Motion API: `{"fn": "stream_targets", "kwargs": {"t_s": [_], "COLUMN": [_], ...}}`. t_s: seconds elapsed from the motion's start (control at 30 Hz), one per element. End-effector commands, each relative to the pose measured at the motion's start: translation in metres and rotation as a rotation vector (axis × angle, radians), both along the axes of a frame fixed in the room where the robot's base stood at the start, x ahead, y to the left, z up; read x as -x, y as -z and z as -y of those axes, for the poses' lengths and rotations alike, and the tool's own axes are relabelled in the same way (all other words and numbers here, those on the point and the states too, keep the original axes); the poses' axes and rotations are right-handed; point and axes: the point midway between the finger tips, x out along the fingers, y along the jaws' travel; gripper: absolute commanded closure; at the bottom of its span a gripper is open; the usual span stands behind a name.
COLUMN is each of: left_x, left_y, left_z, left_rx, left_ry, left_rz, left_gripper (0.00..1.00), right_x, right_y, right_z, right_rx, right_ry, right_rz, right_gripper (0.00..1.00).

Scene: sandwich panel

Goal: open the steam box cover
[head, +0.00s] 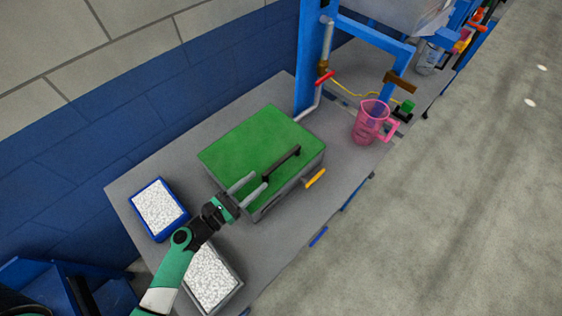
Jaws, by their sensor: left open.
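The steam box (290,186) stands on the grey table with its green cover (245,147) lying flat on top, closed. A dark bar handle (283,162) runs along the cover near its front right edge. A yellow handle (315,178) sticks out from the box's front side. My left gripper (254,187) is open and empty, at the cover's lower left corner. Its two fingers point toward the dark handle, and one fingertip is close to the handle's near end; I cannot tell whether they touch. My right gripper is not in view.
A blue tray of white granules (159,207) and a grey tray of white granules (212,277) stand left of the box. A pink pitcher (368,122) stands right of it. A blue post with pipe (312,60) rises behind the box.

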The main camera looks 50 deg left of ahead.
Motion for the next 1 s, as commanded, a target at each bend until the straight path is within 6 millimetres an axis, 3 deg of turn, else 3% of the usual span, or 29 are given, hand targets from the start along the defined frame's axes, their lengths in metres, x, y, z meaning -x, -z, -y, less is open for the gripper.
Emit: {"fn": "stream_targets", "kwargs": {"t_s": [0.3, 0.5, 0.87, 1.0], "left_x": [-0.068, -0.1, -0.108, -0.108], "left_y": [-0.001, 0.0, -0.001, -0.001], "left_z": [0.0, -0.001, -0.001, -0.001], "left_rx": [-0.003, -0.001, -0.001, -0.001], "left_ry": [0.005, 0.004, 0.001, 0.001], "left_rz": [0.005, 0.004, 0.002, 0.002], "left_gripper": [0.53, 0.53, 0.53, 0.78], "right_x": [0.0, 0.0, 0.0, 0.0], "right_y": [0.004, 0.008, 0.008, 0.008], "right_z": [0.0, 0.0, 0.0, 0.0], "right_rx": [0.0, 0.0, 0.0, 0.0], "right_ry": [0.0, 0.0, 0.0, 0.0], "right_rz": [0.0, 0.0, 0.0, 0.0], "right_gripper": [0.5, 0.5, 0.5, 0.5]}}
